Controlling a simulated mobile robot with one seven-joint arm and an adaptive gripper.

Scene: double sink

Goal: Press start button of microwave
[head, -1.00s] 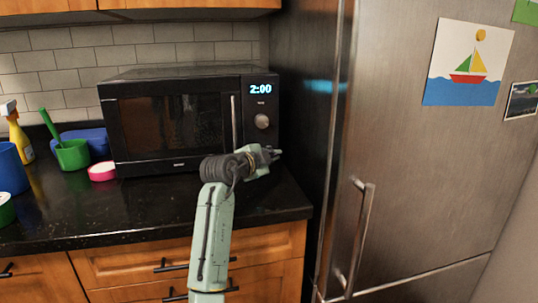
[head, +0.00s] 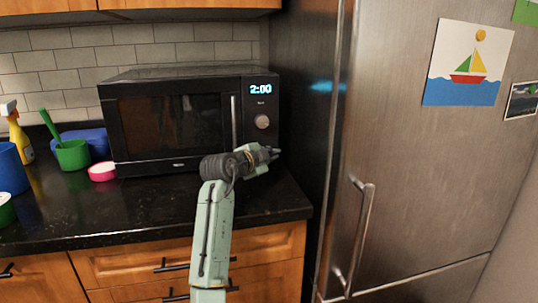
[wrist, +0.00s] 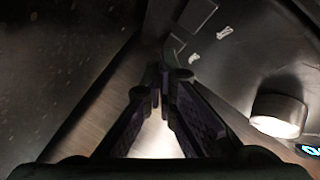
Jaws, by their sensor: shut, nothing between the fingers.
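The black microwave (head: 170,125) stands on the counter with its door closed. Its display (head: 260,89) reads 2:00, and a round knob (head: 262,121) sits below it. In the wrist view the knob (wrist: 278,115) is at the right, and small white markings (wrist: 223,32) show on the dark panel. My gripper (head: 275,154) is in front of the panel's lower part, below the knob. In the wrist view my gripper (wrist: 163,82) is shut and empty, its fingertips close to the lower panel. I cannot tell if they touch it. The panel's lowest part is hidden behind the gripper in the head view.
The steel fridge (head: 430,180) stands close on the right. A pink-and-white round item (head: 102,171), a green cup (head: 72,154) and a yellow spray bottle (head: 20,140) are left of the microwave. The counter (head: 120,212) in front is clear.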

